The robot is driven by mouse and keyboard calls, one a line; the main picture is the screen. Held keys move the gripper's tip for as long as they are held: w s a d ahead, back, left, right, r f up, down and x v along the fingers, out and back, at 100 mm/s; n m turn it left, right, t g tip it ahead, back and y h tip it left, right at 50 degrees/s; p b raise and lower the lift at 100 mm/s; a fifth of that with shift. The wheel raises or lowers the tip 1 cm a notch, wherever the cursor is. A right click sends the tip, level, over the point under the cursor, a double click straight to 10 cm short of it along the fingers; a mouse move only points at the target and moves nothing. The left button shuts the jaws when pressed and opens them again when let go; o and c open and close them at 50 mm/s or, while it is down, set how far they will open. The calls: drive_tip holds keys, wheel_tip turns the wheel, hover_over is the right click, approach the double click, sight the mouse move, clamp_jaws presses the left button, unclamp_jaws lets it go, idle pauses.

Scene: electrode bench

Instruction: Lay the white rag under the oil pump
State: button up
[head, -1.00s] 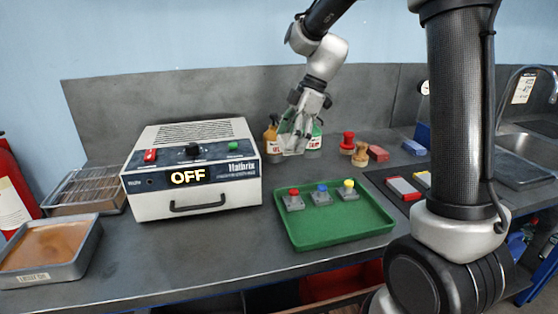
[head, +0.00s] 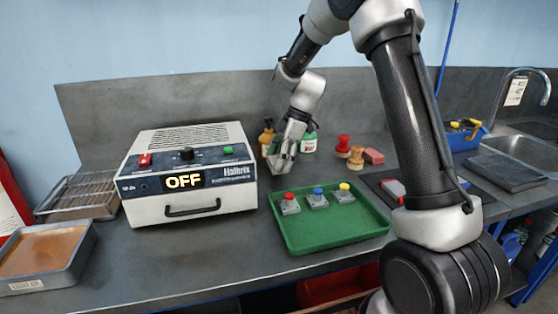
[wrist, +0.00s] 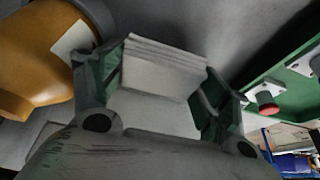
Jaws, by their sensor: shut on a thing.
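My gripper (head: 281,160) is low over the bench, between the oven-like box and the green tray. In the wrist view its two green-sided fingers (wrist: 160,82) are shut on a pale, layered, folded thing, which I take to be the white rag (wrist: 165,68). In the head view the rag is hard to tell from the fingers. An amber bottle with a dark top (head: 266,137), possibly the oil pump, stands just behind my gripper. It looms large at the left of the wrist view (wrist: 35,50), with a pale label. Its base is hidden in the head view.
The white box reading OFF (head: 187,180) is left of my gripper. The green tray (head: 330,238) with red, blue and yellow buttons is close on the right. A green-and-white bottle (head: 309,142) and red and wooden knobs (head: 343,144) stand behind. Bare bench lies in front.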

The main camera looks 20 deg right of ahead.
drive_tip(key=shift+f, duration=0.25)
drive_tip(key=shift+f, duration=0.55)
drive_tip(key=o, duration=0.9)
drive_tip(key=shift+r, duration=0.1)
